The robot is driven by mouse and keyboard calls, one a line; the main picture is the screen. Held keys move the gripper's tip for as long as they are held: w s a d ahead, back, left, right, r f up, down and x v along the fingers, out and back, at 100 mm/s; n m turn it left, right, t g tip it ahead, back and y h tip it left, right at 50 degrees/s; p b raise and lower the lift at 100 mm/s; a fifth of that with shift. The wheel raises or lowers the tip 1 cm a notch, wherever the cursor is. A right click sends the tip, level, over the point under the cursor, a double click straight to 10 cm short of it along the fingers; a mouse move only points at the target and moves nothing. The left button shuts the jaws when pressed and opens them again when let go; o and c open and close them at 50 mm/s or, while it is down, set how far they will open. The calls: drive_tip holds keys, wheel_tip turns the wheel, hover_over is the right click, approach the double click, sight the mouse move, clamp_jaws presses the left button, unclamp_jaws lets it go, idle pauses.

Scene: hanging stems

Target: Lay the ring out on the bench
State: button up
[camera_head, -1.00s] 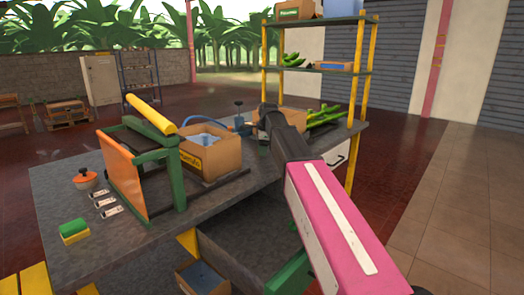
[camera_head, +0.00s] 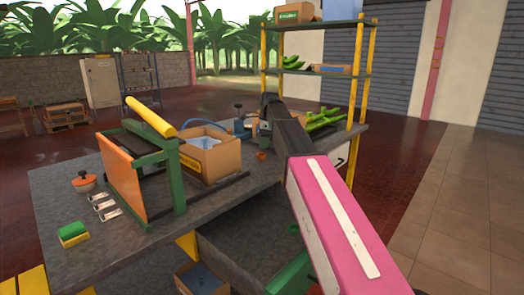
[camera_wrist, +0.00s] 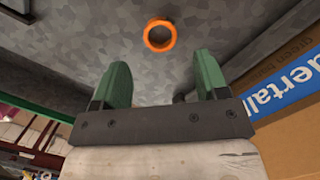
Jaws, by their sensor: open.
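The orange ring (camera_wrist: 160,36) lies on the grey bench top in the wrist view, beyond my fingertips and roughly centred between them. In the head view it is a small orange spot (camera_head: 262,155) on the bench (camera_head: 110,240), just below my gripper (camera_head: 265,130). In the wrist view my gripper (camera_wrist: 162,75) has its two green fingers wide apart, with nothing between them. The ring looks clear of both fingers.
A cardboard box (camera_head: 211,158) stands left of my gripper; its printed side seems close on the right in the wrist view. A green frame with an orange panel (camera_head: 122,178) stands further left. Green bananas (camera_head: 325,117) lie at the bench's far right.

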wheel_tip(320, 180, up, 6)
drive_tip(key=shift+d+r, duration=0.15)
drive_tip(key=shift+d, duration=0.3)
drive_tip(key=shift+c, duration=0.3)
idle(0.9)
